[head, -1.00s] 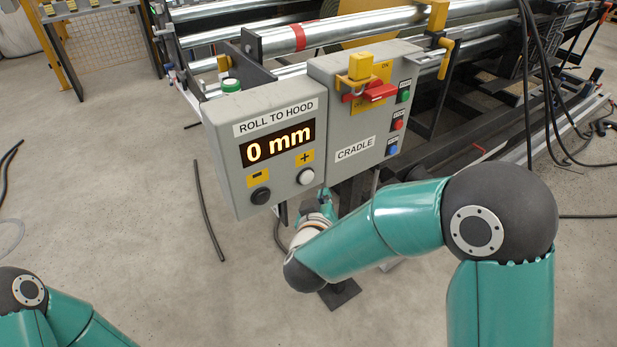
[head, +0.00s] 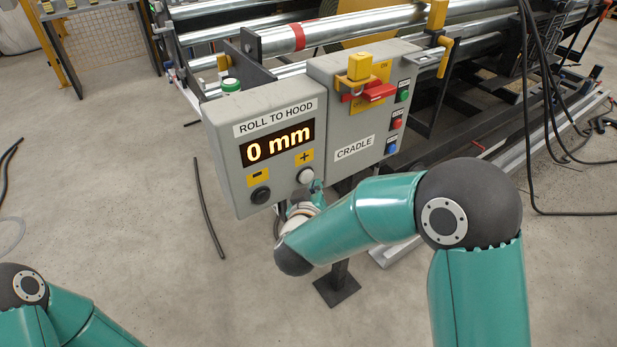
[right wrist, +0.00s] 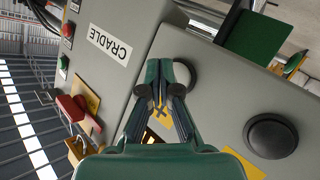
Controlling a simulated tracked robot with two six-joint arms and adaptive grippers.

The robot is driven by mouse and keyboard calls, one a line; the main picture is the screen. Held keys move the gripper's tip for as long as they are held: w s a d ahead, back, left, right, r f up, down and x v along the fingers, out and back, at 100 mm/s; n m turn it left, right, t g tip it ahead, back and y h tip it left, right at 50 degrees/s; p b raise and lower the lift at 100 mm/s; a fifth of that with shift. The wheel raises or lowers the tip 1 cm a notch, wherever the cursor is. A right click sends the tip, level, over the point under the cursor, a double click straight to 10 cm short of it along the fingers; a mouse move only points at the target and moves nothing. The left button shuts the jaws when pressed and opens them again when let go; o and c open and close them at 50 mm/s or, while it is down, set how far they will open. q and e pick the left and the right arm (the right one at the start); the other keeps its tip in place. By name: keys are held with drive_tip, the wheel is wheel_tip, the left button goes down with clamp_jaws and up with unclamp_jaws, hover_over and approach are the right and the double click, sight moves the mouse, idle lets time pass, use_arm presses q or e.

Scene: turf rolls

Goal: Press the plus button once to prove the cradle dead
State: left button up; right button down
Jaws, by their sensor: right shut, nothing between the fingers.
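The white plus button (head: 306,176) sits under the yellow plus label (head: 304,157) on the grey ROLL TO HOOD box (head: 232,187). The box's display (head: 278,143) reads 0 mm. My right gripper (head: 317,187) is shut and empty, just right of and below the button. In the right wrist view its fingertips (right wrist: 166,72) overlap the edge of the white button (right wrist: 184,73); I cannot tell whether they touch it. The black minus button (head: 260,195) is to the left, and in the right wrist view (right wrist: 270,137) lower right. My left gripper is out of view.
The CRADLE box (head: 325,130) adjoins on the right, with a red switch (head: 380,92), a yellow padlock-like block (head: 360,66) and small coloured buttons. Metal rollers (head: 350,28) lie behind. Black cables (head: 535,110) hang at right. Floor at left is mostly clear.

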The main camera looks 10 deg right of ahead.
drive_tip(key=shift+w, duration=0.1)
idle(0.7)
drive_tip(key=shift+w+a+p, duration=0.15)
drive_tip(key=shift+w+p, duration=0.1)
drive_tip(key=shift+p, duration=0.05)
drive_tip(key=shift+w+a+r, duration=0.1)
drive_tip(key=shift+w+a, duration=0.05)
drive_tip(key=shift+w, duration=0.3)
idle(0.6)
drive_tip(key=shift+s, duration=0.2)
drive_tip(key=shift+s+d, duration=0.25)
drive_tip(key=shift+s, duration=0.4)
drive_tip(key=s, duration=0.1)
drive_tip(key=s+d, duration=0.1)
drive_tip(key=s, duration=0.2)
drive_tip(key=shift+s+d, duration=0.35)
